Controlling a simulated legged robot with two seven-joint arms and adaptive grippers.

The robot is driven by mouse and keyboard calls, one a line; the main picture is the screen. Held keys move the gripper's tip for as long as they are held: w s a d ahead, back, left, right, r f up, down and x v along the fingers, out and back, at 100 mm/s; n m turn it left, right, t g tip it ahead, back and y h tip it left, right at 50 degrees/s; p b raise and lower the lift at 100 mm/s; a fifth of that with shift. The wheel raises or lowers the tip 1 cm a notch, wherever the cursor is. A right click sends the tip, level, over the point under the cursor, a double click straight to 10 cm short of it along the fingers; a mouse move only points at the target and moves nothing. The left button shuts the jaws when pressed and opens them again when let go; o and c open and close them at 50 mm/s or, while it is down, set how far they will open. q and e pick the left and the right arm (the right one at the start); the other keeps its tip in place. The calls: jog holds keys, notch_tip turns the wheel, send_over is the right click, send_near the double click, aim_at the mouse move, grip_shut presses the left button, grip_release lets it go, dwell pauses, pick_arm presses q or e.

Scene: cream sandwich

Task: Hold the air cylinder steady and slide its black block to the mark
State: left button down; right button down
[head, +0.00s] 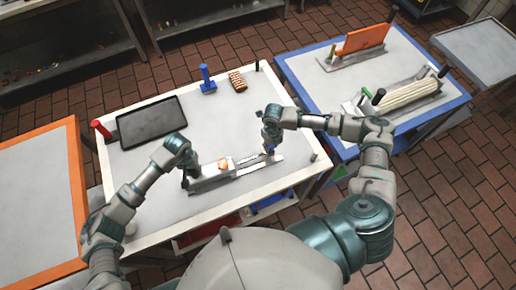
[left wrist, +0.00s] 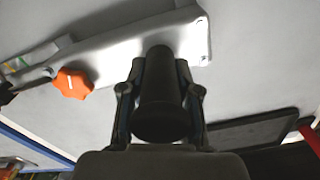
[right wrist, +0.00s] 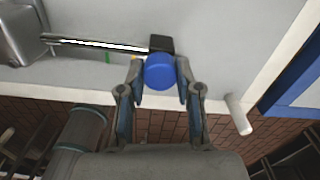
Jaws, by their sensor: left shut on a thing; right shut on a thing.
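The air cylinder (head: 212,180) lies on the white table, with a grey body at its left and a rod and rail toward the right. An orange knob (left wrist: 72,82) sits on its body. My left gripper (head: 187,177) is shut on a black upright handle (left wrist: 160,95) at the cylinder's left end. My right gripper (head: 270,146) is shut on a round blue knob (right wrist: 160,72). The black block (right wrist: 162,43) shows just behind that knob, at the right end of the bright rod (right wrist: 95,43). A green mark (right wrist: 107,57) and a yellow mark (right wrist: 133,58) are left of the block.
A black tray (head: 150,122), a red-handled post (head: 102,131), a blue stand (head: 207,80) and a brown ribbed piece (head: 237,81) stand farther back. A short pale peg (right wrist: 238,114) is near the table's right edge. A blue-edged table (head: 330,85) stands to the right.

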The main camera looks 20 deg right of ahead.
aim_at(272, 145)
jog(key=shift+d, duration=0.25)
jog(key=c, duration=0.8)
grip_release()
jog(key=shift+o, duration=0.2)
notch_tip(272, 145, up, 12)
jog(key=shift+f, duration=0.1)
jog(key=shift+o, duration=1.3)
